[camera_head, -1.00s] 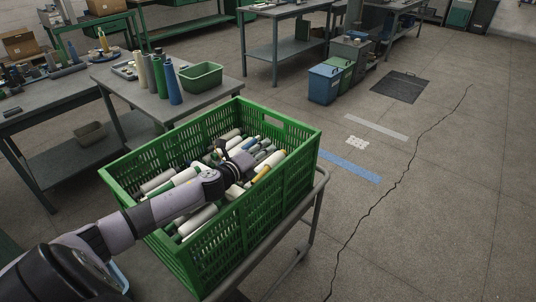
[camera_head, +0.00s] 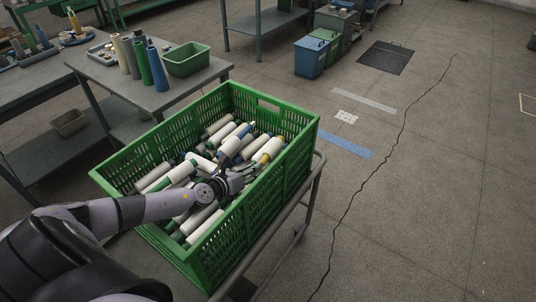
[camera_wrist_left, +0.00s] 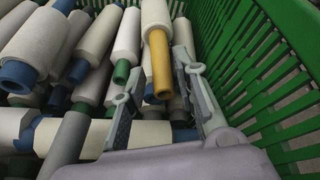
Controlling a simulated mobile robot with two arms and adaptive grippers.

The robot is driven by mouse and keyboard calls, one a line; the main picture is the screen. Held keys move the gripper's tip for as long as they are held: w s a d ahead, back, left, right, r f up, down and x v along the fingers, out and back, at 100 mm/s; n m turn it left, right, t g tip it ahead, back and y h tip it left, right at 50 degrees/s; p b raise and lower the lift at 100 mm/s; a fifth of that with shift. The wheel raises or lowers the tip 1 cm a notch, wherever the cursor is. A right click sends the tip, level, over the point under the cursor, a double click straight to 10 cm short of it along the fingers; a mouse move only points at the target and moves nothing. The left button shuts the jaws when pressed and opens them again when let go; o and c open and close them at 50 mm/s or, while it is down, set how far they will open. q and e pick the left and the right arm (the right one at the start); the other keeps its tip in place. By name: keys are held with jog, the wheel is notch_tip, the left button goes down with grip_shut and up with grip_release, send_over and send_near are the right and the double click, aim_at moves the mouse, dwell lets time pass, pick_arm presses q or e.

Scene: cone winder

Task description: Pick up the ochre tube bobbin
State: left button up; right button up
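The ochre tube bobbin has white yarn (camera_head: 268,148) and a bare ochre tube end, and lies on other bobbins by the right side of the green crate (camera_head: 190,251). In the left wrist view its ochre end (camera_wrist_left: 161,68) points towards me, with the white yarn behind it. My left gripper (camera_head: 246,174) is inside the crate at the ochre end. In the wrist view its two fingers (camera_wrist_left: 158,82) stand apart, one on each side of the ochre end. I cannot tell whether they touch it. My right gripper is not in view.
Several white bobbins with blue or green tubes (camera_wrist_left: 92,38) crowd the crate around the gripper. The crate's right wall (camera_wrist_left: 270,65) is close to the right finger. A table (camera_head: 190,95) with cones and a green bin (camera_head: 188,62) stands behind.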

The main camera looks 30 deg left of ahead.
pick_arm(q)
jog(key=shift+x, duration=0.9)
grip_shut()
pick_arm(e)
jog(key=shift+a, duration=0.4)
